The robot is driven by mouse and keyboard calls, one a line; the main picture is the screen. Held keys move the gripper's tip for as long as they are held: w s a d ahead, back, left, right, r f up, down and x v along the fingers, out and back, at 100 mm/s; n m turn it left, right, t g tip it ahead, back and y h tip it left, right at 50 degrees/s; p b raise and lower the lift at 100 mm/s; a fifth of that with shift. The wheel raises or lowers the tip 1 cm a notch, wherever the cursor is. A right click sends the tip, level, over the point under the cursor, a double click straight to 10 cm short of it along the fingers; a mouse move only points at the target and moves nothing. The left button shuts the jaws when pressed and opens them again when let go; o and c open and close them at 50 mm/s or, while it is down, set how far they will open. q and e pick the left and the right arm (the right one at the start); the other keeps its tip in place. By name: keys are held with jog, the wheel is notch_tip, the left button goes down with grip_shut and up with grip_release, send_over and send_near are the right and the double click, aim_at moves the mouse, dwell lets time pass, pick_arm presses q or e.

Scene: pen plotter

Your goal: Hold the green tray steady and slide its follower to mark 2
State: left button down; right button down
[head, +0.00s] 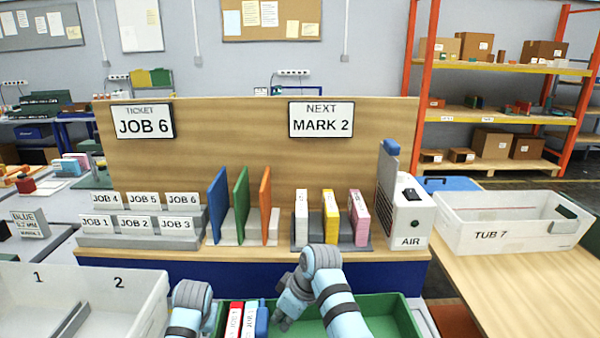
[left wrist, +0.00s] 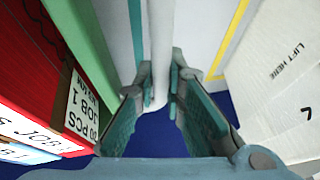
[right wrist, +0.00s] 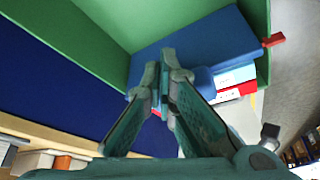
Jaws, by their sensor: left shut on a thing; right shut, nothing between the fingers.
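The green tray (head: 400,318) is at the bottom centre. Red and pale folders (head: 240,318) stand at its left end, beside a blue upright plate (head: 262,320), apparently the follower; the plate (right wrist: 175,52) is larger in the right wrist view. My right gripper (head: 284,325) is shut and empty inside the tray; its tips (right wrist: 163,72) overlap the blue plate, contact unclear. My left gripper (left wrist: 162,95) is shut on a white bar (left wrist: 160,45) beside the tray's green wall (left wrist: 85,55); what the bar belongs to is unclear. The tray's marks are not readable.
A white tub (head: 152,300) marked 1 and 2 stands left of the tray. Behind the tray are a counter with card racks, upright coloured boards (head: 240,205) and an AIR unit (head: 408,215). Tub 7 (head: 500,235) is on the right table. The tray's right part looks empty.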

jog(key=shift+d, duration=0.2)
notch_tip(320, 180, up, 8)
jog(key=shift+d, duration=0.4)
dwell(0.6)
jog(key=shift+a+f, duration=0.2)
jog(key=shift+f, duration=0.75)
jog(key=shift+a+f, duration=0.2)
jog(key=shift+f, duration=0.8)
jog(key=shift+a+f, duration=0.2)
jog(key=shift+f, duration=0.75)
